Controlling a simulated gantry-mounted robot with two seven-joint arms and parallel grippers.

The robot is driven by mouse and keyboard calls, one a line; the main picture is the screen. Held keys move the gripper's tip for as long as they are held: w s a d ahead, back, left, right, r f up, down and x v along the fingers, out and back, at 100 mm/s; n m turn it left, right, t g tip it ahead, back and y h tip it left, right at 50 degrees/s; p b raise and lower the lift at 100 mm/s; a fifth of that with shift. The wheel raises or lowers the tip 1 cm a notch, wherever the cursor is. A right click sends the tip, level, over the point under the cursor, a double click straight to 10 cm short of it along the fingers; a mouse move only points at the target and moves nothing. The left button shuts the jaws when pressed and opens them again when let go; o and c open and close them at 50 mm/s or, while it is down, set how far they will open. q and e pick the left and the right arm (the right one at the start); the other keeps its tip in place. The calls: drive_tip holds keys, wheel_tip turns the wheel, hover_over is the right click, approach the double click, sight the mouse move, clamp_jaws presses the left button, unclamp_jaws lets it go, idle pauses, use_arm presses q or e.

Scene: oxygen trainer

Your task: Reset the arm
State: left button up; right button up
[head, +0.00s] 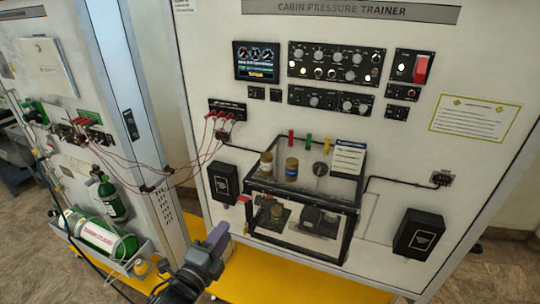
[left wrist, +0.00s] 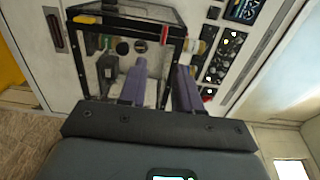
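My left gripper (head: 221,237) is at the lower middle of the head view, its arm coming in from the bottom edge. Its purple fingers are in front of the trainer panel, left of and below the clear chamber box. In the left wrist view my left gripper (left wrist: 160,82) has its two purple fingers spread apart, with nothing held between them. The chamber box (left wrist: 124,22) is beyond the fingers, and it appears turned on its side there. My right arm and gripper are in neither view.
The cabin pressure trainer panel (head: 400,140) carries switches, gauges and the black-framed chamber box (head: 349,225) with jars on top. Left is another cabinet with green cylinders (head: 108,198) and red hoses (head: 185,180). A yellow base (head: 280,278) runs along the floor.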

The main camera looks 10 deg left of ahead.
use_arm(q)
drive_tip(key=s+f+n+g+y, duration=0.2)
drive_tip(key=s+f+n+g, duration=0.95)
drive_tip(key=s+f, duration=1.15)
drive_tip(key=s+n+g, duration=0.2)
drive_tip(key=s+n, duration=0.4)
wheel_tip(320, 180, up, 14)
drive_tip(key=p, duration=1.4)
drive_tip(key=shift+s+a+r+n+y, duration=0.15)
drive_tip(key=shift+s+a+n+y, duration=0.2)
drive_tip(key=shift+a+y, duration=0.05)
drive_tip(key=shift+g, duration=0.25)
